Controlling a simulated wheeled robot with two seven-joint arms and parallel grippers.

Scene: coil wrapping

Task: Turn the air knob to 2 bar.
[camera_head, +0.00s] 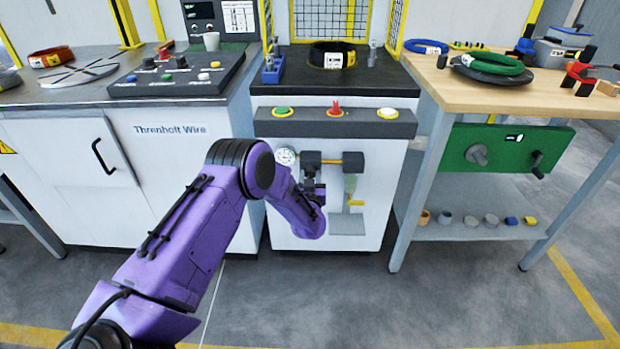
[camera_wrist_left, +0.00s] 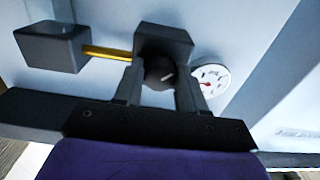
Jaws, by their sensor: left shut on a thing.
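The air knob (camera_wrist_left: 158,74) is a dark round knob with a light mark, under a black regulator block (camera_wrist_left: 163,40) in the left wrist view. My left gripper (camera_wrist_left: 160,86) has one finger on each side of the knob and is shut on it. In the head view my left gripper (camera_head: 313,190) is at the front of the white cabinet, below the regulator block (camera_head: 311,160), and my arm hides part of it. The pressure gauge (camera_head: 286,156) is left of the block; it also shows in the left wrist view (camera_wrist_left: 210,80) with a red needle, its reading too small to tell. My right gripper is not in view.
A second black block (camera_head: 353,162) joins the regulator by a brass pipe (camera_head: 332,161). A control strip (camera_head: 335,122) with green, red and white buttons juts out above. A wooden table (camera_head: 500,90) stands at the right. Open floor (camera_head: 400,300) lies in front.

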